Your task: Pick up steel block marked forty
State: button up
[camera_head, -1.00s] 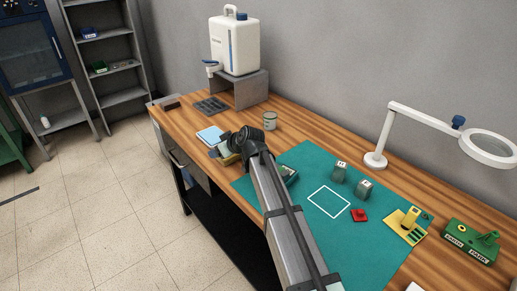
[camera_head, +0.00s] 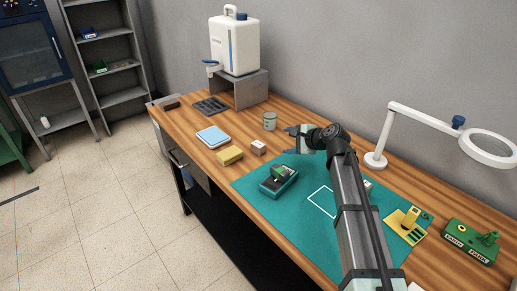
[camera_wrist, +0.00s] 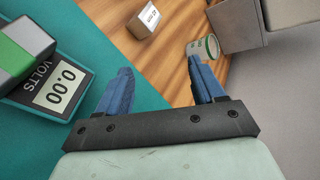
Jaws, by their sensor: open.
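My gripper (camera_head: 294,140) is open and empty, above the back edge of the green mat (camera_head: 250,184). The other steel block on the mat is hidden behind my arm. No steel block shows in the wrist view.
A voltmeter (camera_head: 279,181) reading 0.00 (camera_wrist: 60,87) lies on the mat. A small white-and-brown box (camera_head: 258,147), yellow block (camera_head: 230,156) and cup (camera_head: 270,121) stand nearby. A magnifier lamp (camera_head: 376,160), yellow fixture (camera_head: 407,223) and green fixture (camera_head: 470,240) are at right.

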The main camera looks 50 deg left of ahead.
aim_at(259, 144)
jog(key=m, duration=0.2)
jog(key=s+f+m, duration=0.1)
jog(key=m, duration=0.1)
jog(key=a+m+y, duration=0.1)
jog(key=m, duration=0.1)
jog(key=shift+s+f+g, duration=0.2)
jog(key=shift+s+g, duration=0.05)
jog(key=shift+g, duration=0.15)
jog(key=m, duration=0.3)
jog(key=s+f+m, duration=0.1)
jog(key=m, duration=0.1)
jog(key=shift+a+m+g+y, duration=0.25)
jog(key=shift+m+g+y, duration=0.05)
jog(key=shift+y, duration=0.1)
jog(key=x, duration=1.3)
jog(key=shift+a, duration=0.4)
jog(key=shift+s, duration=0.1)
jog(key=c, duration=1.2)
